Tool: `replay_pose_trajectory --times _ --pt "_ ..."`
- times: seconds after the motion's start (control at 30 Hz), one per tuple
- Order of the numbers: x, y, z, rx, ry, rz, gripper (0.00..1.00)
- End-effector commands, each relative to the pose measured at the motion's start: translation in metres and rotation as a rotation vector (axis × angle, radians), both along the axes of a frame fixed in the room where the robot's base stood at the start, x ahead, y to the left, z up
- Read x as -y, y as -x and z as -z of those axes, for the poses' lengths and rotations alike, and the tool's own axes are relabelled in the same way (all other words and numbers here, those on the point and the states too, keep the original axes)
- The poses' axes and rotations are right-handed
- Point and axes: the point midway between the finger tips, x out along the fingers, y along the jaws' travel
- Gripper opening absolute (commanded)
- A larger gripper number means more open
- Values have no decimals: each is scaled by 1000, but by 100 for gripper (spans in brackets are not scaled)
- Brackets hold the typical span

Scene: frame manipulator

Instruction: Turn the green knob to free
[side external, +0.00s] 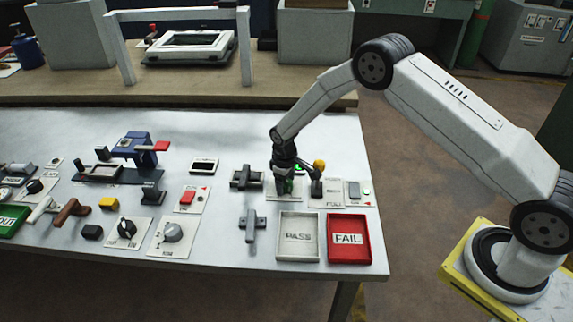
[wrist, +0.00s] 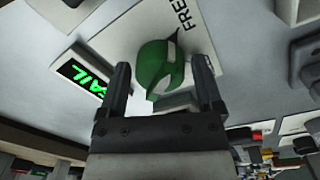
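The green knob (wrist: 160,68) sits on a white plate (wrist: 130,38) marked with text starting "FRE" in the wrist view. A pale pointer mark shows on the knob. My gripper (wrist: 162,80) has its two dark fingers apart, one on each side of the knob, with a visible gap at least on the left. Whether the right finger touches the knob I cannot tell.
A lever with a yellow ball (side external: 319,165) stands close to the right of my gripper. A grey-black valve-like fixture (side external: 246,178) is close on the left. The PASS tray (side external: 298,238) and red FAIL tray (side external: 348,240) lie in front.

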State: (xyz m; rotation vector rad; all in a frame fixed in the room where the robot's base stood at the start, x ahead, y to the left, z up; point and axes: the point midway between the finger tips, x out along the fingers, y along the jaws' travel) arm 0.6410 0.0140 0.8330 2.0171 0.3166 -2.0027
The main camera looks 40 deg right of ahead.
Motion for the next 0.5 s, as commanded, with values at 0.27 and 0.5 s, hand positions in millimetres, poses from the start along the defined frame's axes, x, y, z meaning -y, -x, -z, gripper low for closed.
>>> replay_pose_trajectory --times 0.27,0.5 --pt "0 0 0 1 0 3 100" --pt "-1 0 -9 1 0 3 100"
